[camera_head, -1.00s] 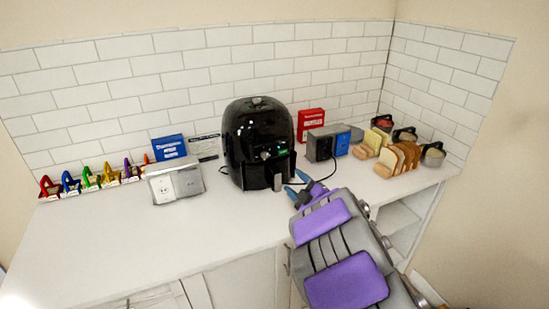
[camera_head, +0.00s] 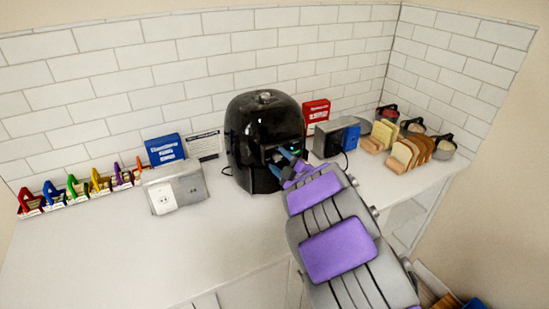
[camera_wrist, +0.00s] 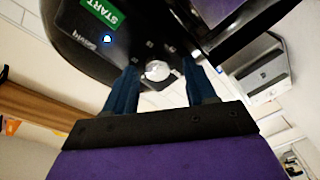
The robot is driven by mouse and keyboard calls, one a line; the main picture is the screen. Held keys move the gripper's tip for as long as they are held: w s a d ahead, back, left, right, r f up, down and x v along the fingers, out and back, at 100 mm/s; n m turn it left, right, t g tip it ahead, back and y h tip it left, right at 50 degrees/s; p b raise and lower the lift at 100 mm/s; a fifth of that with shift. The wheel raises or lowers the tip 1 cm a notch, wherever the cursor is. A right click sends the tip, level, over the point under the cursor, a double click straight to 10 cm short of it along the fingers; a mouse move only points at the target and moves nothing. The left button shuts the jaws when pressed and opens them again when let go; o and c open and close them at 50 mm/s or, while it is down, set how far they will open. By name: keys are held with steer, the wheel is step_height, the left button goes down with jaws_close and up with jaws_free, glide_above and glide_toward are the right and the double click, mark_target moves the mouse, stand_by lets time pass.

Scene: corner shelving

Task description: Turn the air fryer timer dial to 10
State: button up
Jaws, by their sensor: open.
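The black air fryer (camera_head: 262,112) stands on the white counter against the tiled wall. In the wrist view its dark front (camera_wrist: 100,35) fills the top, with a green START label (camera_wrist: 103,12) and a small lit blue-white spot. A round whitish knob, seemingly the timer dial (camera_wrist: 157,70), shows between my fingertips. My gripper (camera_head: 283,162) is at the fryer's front in the head view. Its two blue fingers (camera_wrist: 160,80) are open, one on each side of the dial. I cannot tell whether they touch it. The dial's numbers are not readable.
A silver outlet box (camera_head: 176,187) stands left of the fryer, with a blue box (camera_head: 165,150) behind it. A grey toaster-like box (camera_head: 333,138) and bread slices (camera_head: 420,150) in racks are to the right. The counter front left (camera_head: 130,245) is clear.

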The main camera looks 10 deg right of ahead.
steer(key=shift+a, duration=0.2)
steer(key=shift+d, duration=0.45)
steer(key=shift+c, duration=1.2)
steer(key=shift+d, duration=0.2)
steer(key=c, duration=0.3)
steer(key=shift+a, duration=0.3)
jaws_close()
steer(key=shift+r, duration=0.1)
steer(key=shift+r+m+p, duration=0.25)
steer(key=shift+m+p, duration=0.35)
steer(key=shift+p, duration=0.55)
steer(key=shift+f+m+p, duration=0.2)
steer(key=shift+m+p, duration=0.55)
steer(key=shift+m, duration=0.05)
